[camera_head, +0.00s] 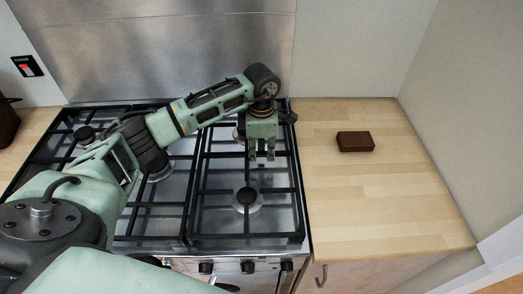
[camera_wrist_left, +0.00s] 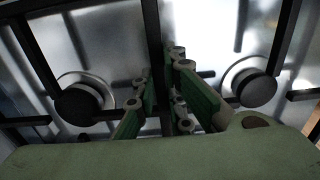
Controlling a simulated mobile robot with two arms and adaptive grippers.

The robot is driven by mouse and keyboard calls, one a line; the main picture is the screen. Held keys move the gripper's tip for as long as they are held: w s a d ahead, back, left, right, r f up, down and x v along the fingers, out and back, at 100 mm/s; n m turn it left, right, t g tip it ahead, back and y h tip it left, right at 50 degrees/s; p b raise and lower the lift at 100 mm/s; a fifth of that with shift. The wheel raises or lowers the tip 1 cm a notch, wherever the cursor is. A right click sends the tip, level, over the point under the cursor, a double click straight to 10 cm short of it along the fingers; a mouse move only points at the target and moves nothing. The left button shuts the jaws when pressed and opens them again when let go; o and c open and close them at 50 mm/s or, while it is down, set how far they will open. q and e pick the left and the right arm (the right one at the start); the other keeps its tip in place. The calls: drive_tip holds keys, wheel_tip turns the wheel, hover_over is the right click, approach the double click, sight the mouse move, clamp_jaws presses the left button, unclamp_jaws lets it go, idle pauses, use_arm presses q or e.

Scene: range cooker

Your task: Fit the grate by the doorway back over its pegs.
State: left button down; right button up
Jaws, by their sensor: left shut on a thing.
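The right-hand black grate (camera_head: 246,189) lies over the right burners of the cooker, on the doorway side. My left gripper (camera_head: 262,158) reaches down onto the grate's middle from the back. It is shut on a bar of the grate. In the left wrist view my left gripper (camera_wrist_left: 160,98) has its fingers on either side of the dark grate bar (camera_wrist_left: 153,30), between two burners. The pegs are not discernible. I cannot tell whether the grate rests on the hob or is slightly raised. My right gripper is not in view.
Other black grates (camera_head: 150,238) cover the hob to the left, close beside this one. A dark brown block (camera_head: 355,141) lies on the wooden worktop (camera_head: 380,200) to the right, which is otherwise clear. A steel splashback (camera_head: 160,55) stands behind. Knobs (camera_head: 247,267) line the front.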

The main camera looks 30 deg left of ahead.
use_arm(q)
drive_tip(key=shift+f+b, duration=0.2)
drive_tip(key=shift+b, duration=0.1)
drive_tip(key=shift+f, duration=0.15)
idle(1.1)
drive_tip(key=c, duration=1.7)
unclamp_jaws()
drive_tip(key=shift+c, duration=0.2)
drive_tip(key=shift+s+f, duration=0.15)
wheel_tip(320, 180, up, 12)
